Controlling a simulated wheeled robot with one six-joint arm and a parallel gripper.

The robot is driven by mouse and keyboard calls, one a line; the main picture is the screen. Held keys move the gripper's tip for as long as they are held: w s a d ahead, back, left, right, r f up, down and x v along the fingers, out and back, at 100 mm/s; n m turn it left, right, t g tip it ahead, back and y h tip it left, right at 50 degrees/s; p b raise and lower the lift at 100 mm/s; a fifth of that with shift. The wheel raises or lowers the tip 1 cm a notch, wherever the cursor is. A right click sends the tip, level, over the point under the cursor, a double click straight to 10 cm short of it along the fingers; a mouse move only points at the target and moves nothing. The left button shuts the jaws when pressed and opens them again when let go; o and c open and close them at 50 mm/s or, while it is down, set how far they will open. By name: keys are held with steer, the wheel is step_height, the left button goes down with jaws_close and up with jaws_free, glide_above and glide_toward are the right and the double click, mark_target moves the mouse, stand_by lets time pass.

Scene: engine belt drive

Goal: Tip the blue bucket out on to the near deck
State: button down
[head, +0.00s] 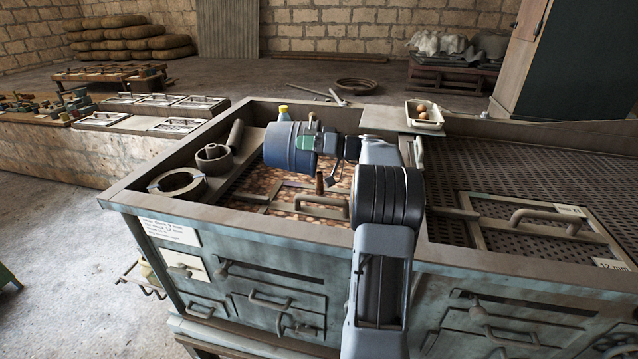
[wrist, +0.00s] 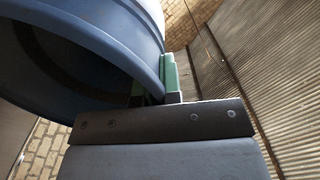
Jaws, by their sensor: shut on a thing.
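The blue bucket (head: 283,146) is tipped well over on its side, above the left part of the near deck (head: 262,188). My gripper (head: 306,143) is shut on the bucket's rim with its green fingers. In the wrist view the bucket (wrist: 95,45) fills the upper left, and its open mouth shows a dark inside; I cannot tell whether anything is left in it. The green finger (wrist: 170,75) presses against the rim there. The deck under and beside the bucket is covered with mottled brown, grain-like material. My arm hides part of the deck's right side.
A ring (head: 177,184), a smaller round part (head: 213,158) and a cylinder (head: 236,135) lie at the deck's left. A yellow-capped bottle (head: 284,113) stands behind the bucket. A white tray (head: 424,116) with brown round things sits on the back edge. The perforated deck (head: 500,172) at right is mostly clear.

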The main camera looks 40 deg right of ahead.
steer(key=shift+s+d+b, duration=0.15)
steer(key=shift+d+b, duration=0.05)
steer(key=shift+b, duration=0.25)
steer(key=shift+a+r+p, duration=0.15)
steer(key=shift+r+p, duration=0.1)
steer(key=shift+p, duration=0.3)
steer(key=shift+f, duration=0.3)
steer(key=shift+b, duration=0.6)
steer(key=shift+r+p, duration=0.2)
steer(key=shift+p, duration=0.1)
steer(key=shift+f+b, duration=0.15)
steer(key=shift+b, duration=0.15)
